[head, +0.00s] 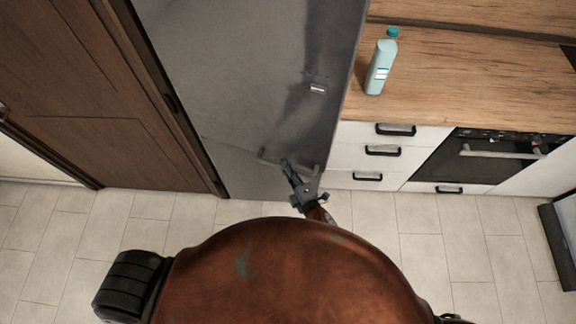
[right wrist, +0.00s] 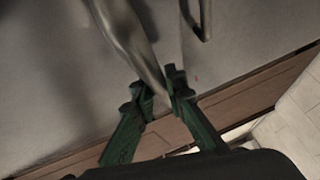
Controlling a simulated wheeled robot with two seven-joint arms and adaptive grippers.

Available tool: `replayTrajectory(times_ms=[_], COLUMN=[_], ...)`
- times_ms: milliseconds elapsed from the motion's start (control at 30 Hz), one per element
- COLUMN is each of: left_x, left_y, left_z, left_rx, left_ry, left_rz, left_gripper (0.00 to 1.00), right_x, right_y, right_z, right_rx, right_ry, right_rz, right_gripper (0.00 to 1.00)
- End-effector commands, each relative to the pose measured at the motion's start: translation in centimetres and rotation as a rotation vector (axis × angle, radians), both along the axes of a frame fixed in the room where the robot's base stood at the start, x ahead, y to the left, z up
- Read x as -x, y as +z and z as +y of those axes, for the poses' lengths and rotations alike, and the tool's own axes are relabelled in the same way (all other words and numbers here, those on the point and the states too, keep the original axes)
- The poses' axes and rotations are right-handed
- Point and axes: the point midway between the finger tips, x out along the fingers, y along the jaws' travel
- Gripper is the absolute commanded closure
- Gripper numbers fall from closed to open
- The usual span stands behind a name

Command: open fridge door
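The tall grey fridge (head: 240,75) stands ahead of me, and its door looks closed. A metal handle (head: 270,156) sits low on its front in the head view, partly hidden by my right gripper. My right gripper (head: 287,166) reaches up to this handle. In the right wrist view, the metal handle bar (right wrist: 140,50) runs down between the green fingers of my right gripper (right wrist: 157,85). The fingers look closed around the bar, one on each side. A second, thinner metal bar (right wrist: 205,22) shows nearby. My left gripper is not in view.
A brown wooden door (head: 100,150) is left of the fridge. Right of it are white drawers (head: 350,158), a wooden counter (head: 450,100) with a pale blue bottle (head: 380,68), and an oven (head: 470,165). Tiled floor (head: 420,220) lies before the cabinets.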

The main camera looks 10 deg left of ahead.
Motion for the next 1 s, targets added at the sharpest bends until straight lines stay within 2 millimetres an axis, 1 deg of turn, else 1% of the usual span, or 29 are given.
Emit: replayTrajectory(times_ms=[33,267,567,667,767,1000], left_x=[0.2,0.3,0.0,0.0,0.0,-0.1], left_y=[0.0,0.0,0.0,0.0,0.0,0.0], left_z=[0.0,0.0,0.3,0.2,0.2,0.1], left_rx=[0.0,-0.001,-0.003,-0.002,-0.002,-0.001], left_ry=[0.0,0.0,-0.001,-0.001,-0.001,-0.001], left_rz=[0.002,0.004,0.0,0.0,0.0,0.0], left_gripper=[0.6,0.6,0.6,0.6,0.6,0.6], right_x=[-0.1,-0.1,0.1,0.7,2.0,6.0], right_y=[-0.2,-0.1,0.0,0.1,0.3,1.0], right_z=[-0.2,-0.2,-0.3,-0.9,-1.9,-5.1], right_rx=[0.003,0.001,0.0,0.0,0.001,0.001], right_ry=[-0.003,-0.003,-0.002,-0.002,-0.003,-0.002], right_rz=[0.002,0.001,0.0,0.0,0.001,0.002], right_gripper=[0.85,0.7,0.7,0.7,0.7,0.7])
